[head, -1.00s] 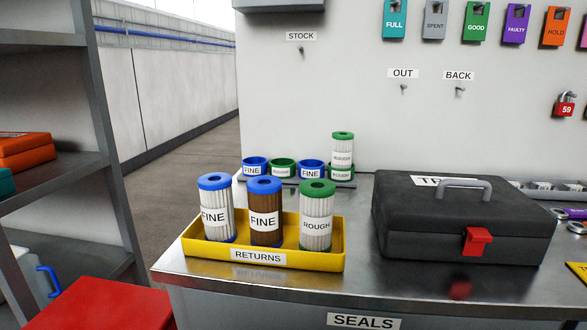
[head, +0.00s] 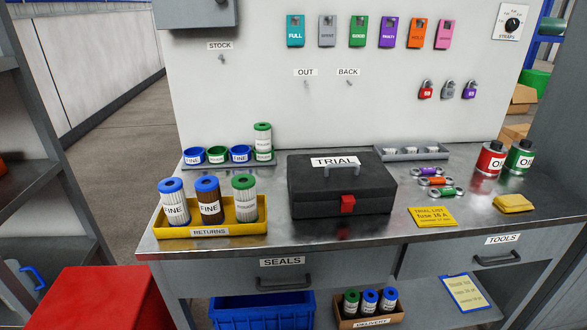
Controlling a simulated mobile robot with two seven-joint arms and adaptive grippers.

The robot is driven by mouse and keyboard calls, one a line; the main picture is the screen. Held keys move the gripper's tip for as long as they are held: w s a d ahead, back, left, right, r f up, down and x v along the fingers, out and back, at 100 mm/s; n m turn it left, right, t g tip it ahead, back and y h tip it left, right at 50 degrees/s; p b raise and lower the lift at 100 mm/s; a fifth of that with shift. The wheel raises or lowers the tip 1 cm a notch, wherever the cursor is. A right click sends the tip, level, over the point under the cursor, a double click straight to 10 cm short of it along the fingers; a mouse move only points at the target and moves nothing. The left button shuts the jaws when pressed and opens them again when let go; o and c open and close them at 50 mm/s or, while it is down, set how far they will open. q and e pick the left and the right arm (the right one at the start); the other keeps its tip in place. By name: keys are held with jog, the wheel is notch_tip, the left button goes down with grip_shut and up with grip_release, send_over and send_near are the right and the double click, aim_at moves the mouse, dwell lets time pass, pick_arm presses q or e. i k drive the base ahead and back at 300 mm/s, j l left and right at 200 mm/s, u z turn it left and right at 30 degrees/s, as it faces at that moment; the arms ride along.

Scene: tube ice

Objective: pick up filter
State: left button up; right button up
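Three filters stand upright in the yellow RETURNS tray (head: 190,231) on the metal bench: a white FINE filter with blue caps (head: 173,200), a brown FINE filter with blue caps (head: 207,192) and a white ROUGH filter with green caps (head: 244,196). Behind them, a green-capped filter (head: 263,137) stands in a green ring holder at the right end of a row of blue and green holders (head: 217,153). More green- and blue-capped filters (head: 369,300) stand in the DELIVERY box (head: 368,323) on the lower shelf. Neither gripper is in view.
A black TRIAL case (head: 341,197) sits right of the tray. A red box (head: 95,298) and a shelf stand left. A blue crate (head: 262,310) is below the bench.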

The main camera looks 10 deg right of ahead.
aim_at(369, 298)
jog(key=z, duration=1.15)
jog(key=u, duration=1.35)
jog(key=z, duration=1.3)
jog(key=i+l+u, duration=0.2)
jog(key=i+l, duration=0.25)
jog(key=l, duration=0.1)
